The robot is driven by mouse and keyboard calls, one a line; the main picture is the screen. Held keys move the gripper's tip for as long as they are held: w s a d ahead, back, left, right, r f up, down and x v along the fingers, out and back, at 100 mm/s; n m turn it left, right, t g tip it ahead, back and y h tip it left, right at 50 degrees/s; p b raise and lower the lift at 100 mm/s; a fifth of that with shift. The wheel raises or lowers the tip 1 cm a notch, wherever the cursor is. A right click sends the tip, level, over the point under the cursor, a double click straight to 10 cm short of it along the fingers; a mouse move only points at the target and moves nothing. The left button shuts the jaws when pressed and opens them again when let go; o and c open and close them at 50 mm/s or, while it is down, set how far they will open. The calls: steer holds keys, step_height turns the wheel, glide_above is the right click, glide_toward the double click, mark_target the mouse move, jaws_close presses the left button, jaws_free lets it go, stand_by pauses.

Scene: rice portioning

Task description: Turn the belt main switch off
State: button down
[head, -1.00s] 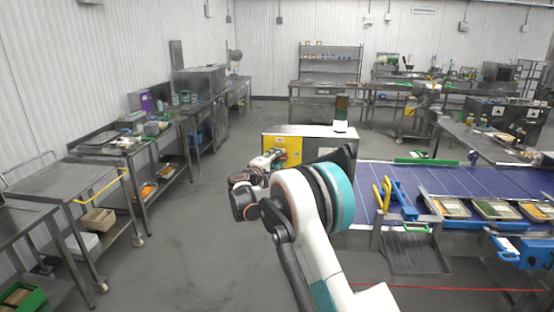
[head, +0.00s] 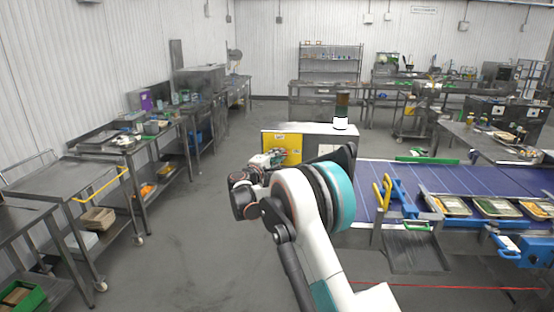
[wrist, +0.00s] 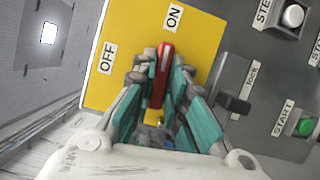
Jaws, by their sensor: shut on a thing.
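The yellow switch panel (wrist: 207,42) fills the middle of the wrist view, with an ON label (wrist: 174,17) at the top and an OFF label (wrist: 106,57) to the left. The red switch handle (wrist: 166,58) stands between my gripper's (wrist: 158,72) fingers, its tip pointing up towards ON. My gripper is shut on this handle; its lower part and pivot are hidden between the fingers. In the head view the yellow panel (head: 285,149) is on the front of the control cabinet (head: 325,131), with my gripper (head: 275,158) at it, small and partly hidden by my arm.
A black lock lever (wrist: 234,103) and a green START button (wrist: 305,127) sit right of the switch. The blue conveyor belt (head: 375,180) with food trays (head: 452,206) lies right of my arm. Steel carts (head: 70,178) stand left, with open floor between.

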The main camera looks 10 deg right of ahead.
steer(key=n+b, duration=0.1)
steer(key=n+t+b, duration=0.1)
steer(key=n+b, duration=0.1)
steer(key=shift+f+h, duration=0.3)
steer(key=shift+f, duration=0.1)
steer(key=n+t+b, duration=0.1)
steer(key=n+b, duration=0.1)
steer(key=n, duration=0.1)
steer(key=n+t+b, duration=0.2)
steer(key=n, duration=0.1)
steer(key=shift+s+d+n+y+b, duration=0.1)
steer(key=shift+d+n+y+b, duration=0.05)
steer(key=shift+n+y+b, duration=0.25)
steer(key=n+t+y+b, duration=0.1)
steer(key=n, duration=0.2)
steer(key=n+t+y+b, duration=0.1)
steer(key=n, duration=0.2)
steer(key=shift+d, duration=0.1)
steer(key=shift+n+t+y+b, duration=0.35)
steer(key=shift+n+y, duration=0.25)
steer(key=shift+n, duration=0.7)
steer(key=shift+n+t+y+b, duration=0.3)
steer(key=shift+n+y, duration=0.3)
steer(key=shift+n, duration=1)
steer(key=c, duration=1.6)
jaws_free()
steer(key=shift+r, duration=0.1)
steer(key=shift+s, duration=0.1)
